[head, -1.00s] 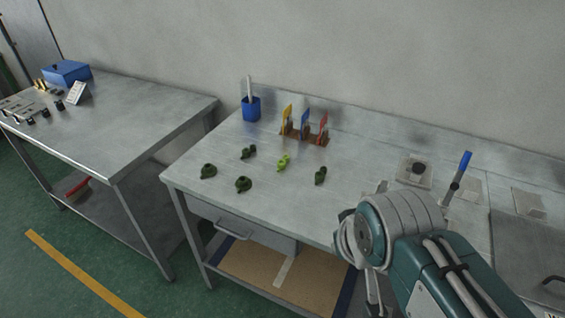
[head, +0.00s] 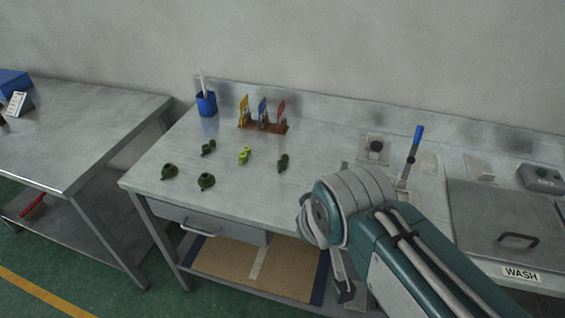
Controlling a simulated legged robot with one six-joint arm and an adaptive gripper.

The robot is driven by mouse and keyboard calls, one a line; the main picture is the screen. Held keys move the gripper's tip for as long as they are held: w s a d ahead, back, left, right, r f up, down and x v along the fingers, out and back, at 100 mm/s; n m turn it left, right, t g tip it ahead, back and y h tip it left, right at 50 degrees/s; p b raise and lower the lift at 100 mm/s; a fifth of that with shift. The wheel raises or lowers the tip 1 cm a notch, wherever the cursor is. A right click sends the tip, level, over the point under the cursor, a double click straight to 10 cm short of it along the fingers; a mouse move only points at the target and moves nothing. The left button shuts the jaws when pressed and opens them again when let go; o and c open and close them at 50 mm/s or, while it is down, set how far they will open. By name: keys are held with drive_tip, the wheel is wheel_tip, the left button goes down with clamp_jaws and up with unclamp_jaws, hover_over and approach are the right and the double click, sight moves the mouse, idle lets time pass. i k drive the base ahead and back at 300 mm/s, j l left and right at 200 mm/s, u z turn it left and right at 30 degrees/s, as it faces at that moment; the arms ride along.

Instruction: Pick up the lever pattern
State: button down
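Several small green wax patterns lie apart on the left part of the metal bench (head: 225,217). Most are dark green: two round ones with a short stub (head: 169,171) and (head: 206,181) near the front, a small one (head: 208,147) behind, and an elongated one (head: 283,162) at the right. A bright yellow-green elongated pattern (head: 244,155) lies between them. They are too small to tell surely which is the lever. My gripper (head: 347,291) shows only partly below my wrist, in front of the bench edge, away from the patterns. Its fingers are mostly hidden.
A blue cup (head: 206,104) and a rack (head: 277,128) with yellow, blue and red tags stand at the back. Another table (head: 80,130) stands left, beyond a gap.

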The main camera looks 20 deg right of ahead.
sight(242, 157)
drive_tip(key=z, duration=0.45)
drive_tip(key=i+j+z, duration=0.25)
drive_tip(key=j, duration=0.15)
drive_tip(key=j+z, duration=0.25)
drive_tip(key=j, duration=0.2)
drive_tip(key=i+j+z, duration=0.1)
drive_tip(key=j+z, duration=0.15)
drive_tip(key=j, duration=0.2)
drive_tip(key=i+j, duration=0.1)
drive_tip(key=j, duration=0.75)
